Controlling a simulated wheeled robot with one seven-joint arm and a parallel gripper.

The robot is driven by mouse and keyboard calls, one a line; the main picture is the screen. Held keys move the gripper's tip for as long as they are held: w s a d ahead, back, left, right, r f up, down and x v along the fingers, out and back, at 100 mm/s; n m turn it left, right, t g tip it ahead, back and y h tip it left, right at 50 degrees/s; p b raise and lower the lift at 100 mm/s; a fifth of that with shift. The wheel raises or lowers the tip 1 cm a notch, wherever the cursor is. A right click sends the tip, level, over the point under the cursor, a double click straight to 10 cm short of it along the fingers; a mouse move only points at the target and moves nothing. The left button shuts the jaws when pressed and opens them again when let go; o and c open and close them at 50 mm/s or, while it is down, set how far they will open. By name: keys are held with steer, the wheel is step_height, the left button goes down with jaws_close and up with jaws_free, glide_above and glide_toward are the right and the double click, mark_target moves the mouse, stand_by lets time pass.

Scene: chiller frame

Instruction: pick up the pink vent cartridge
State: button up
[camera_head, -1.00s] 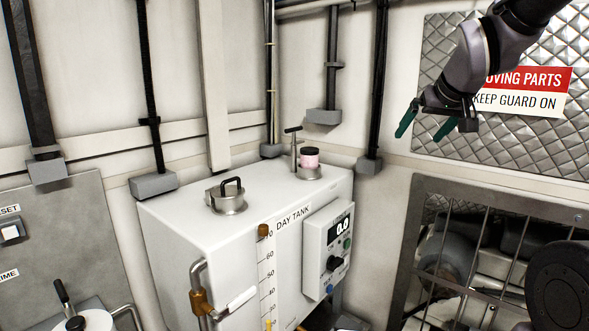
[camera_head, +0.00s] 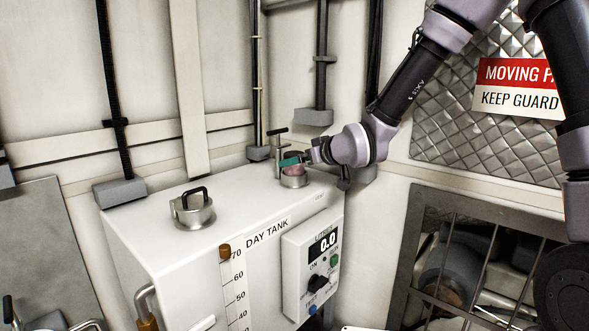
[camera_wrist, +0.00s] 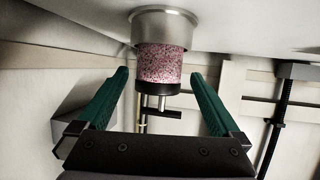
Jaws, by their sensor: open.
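The pink vent cartridge (camera_head: 294,171) stands upright in a metal collar on top of the white day tank (camera_head: 150,237), partly hidden behind my gripper (camera_head: 290,161) in the head view. In the wrist view the scene is upside down: the speckled pink cartridge (camera_wrist: 160,63) has its black cap (camera_wrist: 158,88) showing below it and the metal collar (camera_wrist: 163,28) above. My gripper's green fingers (camera_wrist: 160,76) are open, one on each side of the cartridge, with a visible gap at both sides.
A T-handled metal stem (camera_head: 278,142) stands close behind the cartridge. A metal lid with a black handle (camera_head: 192,209) sits further left on the tank. A control box (camera_head: 316,266) is on the tank's front. Wall pipes run behind, and a barred guard (camera_head: 465,240) stands at the right.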

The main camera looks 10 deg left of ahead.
steer(key=x, duration=0.6)
steer(key=shift+d+f, duration=0.1)
steer(key=shift+d, duration=0.05)
steer(key=c, duration=1.5)
steer(key=shift+o, duration=0.2)
